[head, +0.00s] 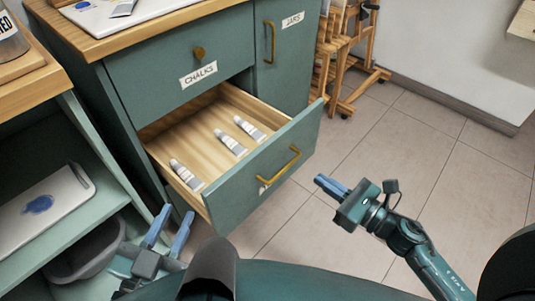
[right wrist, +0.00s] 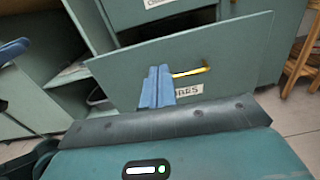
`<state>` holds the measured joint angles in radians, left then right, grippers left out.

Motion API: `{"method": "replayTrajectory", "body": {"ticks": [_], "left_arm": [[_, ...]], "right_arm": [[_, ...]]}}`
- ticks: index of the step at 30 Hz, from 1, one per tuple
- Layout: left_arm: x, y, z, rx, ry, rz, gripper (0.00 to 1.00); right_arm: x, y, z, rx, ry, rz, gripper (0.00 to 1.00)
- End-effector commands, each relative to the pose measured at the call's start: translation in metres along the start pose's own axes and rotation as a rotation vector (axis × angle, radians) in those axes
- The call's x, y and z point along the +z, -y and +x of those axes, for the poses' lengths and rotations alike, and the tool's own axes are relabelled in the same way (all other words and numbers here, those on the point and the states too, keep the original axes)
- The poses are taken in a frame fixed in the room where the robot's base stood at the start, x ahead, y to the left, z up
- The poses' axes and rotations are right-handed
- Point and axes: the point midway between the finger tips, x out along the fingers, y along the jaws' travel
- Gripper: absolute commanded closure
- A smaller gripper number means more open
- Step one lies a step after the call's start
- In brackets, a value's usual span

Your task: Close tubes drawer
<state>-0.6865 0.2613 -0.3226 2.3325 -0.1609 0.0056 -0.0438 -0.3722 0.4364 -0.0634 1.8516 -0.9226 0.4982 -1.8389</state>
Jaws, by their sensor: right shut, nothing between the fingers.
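The tubes drawer (head: 258,180) is pulled well out of the green cabinet, with three white-and-grey tubes (head: 230,142) in its wooden tray. Its green front has a brass handle (head: 280,167). The front also fills much of the right wrist view (right wrist: 225,55), with a partly covered label (right wrist: 186,91). My right gripper (head: 321,183) is shut and empty, to the right of the drawer front and apart from it in the head view. In the right wrist view its blue fingers (right wrist: 157,72) overlap the front beside the handle. My left gripper (head: 175,220) is open and empty, left of the drawer's near corner.
The closed chalks drawer (head: 150,65) is above, and the jars door (head: 285,50) is to its right. A shelf unit (head: 75,225) with a paint-marked board and a grey bin (head: 88,252) stand at left. Tiled floor (head: 400,130) is clear at right; a wooden easel (head: 343,50) stands behind.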

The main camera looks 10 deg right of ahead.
Motion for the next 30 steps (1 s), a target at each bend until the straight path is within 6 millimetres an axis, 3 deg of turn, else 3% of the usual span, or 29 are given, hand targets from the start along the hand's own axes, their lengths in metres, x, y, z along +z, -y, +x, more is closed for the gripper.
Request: {"method": "replayTrajectory", "body": {"ticks": [7,21,30], "left_arm": [[-0.001,-0.001,0.0,0.001,-0.009,0.003,0.74],[0.0,-0.001,0.0,0.001,-0.013,0.004,0.74],[0.0,-0.001,0.0,0.002,-0.02,0.006,0.74]], "right_arm": [[-0.001,0.0,0.021,0.012,0.0,-0.037,1.0],[-0.001,-0.001,0.116,0.01,0.0,-0.032,1.0],[-0.002,-0.001,0.14,0.008,-0.002,-0.031,1.0]]}}
